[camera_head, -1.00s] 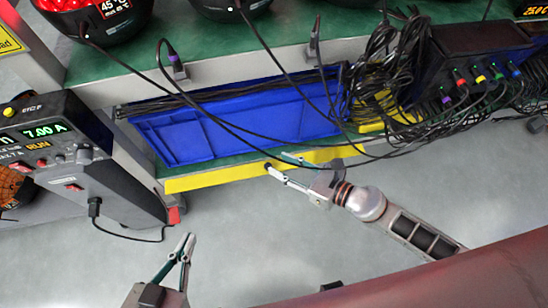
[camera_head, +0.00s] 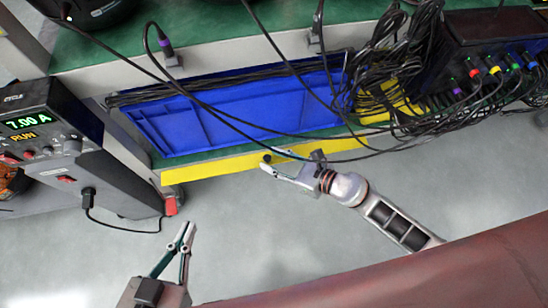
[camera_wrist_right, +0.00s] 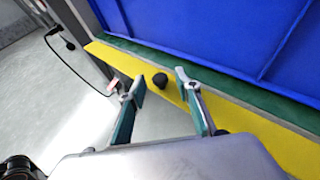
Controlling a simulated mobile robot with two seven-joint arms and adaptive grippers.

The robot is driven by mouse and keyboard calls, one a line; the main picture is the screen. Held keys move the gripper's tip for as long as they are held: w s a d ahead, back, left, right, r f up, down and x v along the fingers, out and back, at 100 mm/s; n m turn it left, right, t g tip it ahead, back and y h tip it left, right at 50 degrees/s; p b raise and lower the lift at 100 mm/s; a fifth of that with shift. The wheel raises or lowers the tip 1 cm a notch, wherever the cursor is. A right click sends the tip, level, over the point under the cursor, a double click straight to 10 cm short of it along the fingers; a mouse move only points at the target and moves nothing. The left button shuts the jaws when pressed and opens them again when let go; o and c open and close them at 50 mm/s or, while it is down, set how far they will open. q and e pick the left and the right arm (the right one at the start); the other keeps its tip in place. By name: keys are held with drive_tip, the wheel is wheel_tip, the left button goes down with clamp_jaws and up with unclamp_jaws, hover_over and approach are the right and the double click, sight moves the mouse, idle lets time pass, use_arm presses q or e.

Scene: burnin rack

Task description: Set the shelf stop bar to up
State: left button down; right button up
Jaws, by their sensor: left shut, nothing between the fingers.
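The shelf stop bar is a yellow bar (camera_head: 215,165) along the front edge of the lower shelf. In the right wrist view the yellow bar (camera_wrist_right: 262,140) runs diagonally beside the green shelf edge. A dark round knob (camera_wrist_right: 160,80) shows on it between my right fingertips, and a second dark knob (camera_wrist_right: 221,132) is beside the right finger. My right gripper (camera_head: 274,160) is at the bar, fingers apart; in the wrist view this gripper (camera_wrist_right: 156,88) holds nothing visibly. I cannot tell whether it touches the bar. My left gripper (camera_head: 187,232) is shut and empty, low over the floor.
A blue bin (camera_head: 230,120) sits on the lower shelf just behind the bar. Black cables (camera_head: 385,75) hang across the shelf front and bunch up at the right. A power supply (camera_head: 75,150) reading 7.00 A stands at the left. The floor in front is clear.

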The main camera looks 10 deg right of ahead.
clamp_jaws()
use_arm(q)
drive_tip(key=shift+f, duration=0.1)
drive_tip(key=shift+w+a+p, duration=0.1)
drive_tip(key=shift+a+p, duration=0.15)
drive_tip(key=shift+p, duration=0.2)
use_arm(e)
drive_tip(key=shift+w+r, duration=0.25)
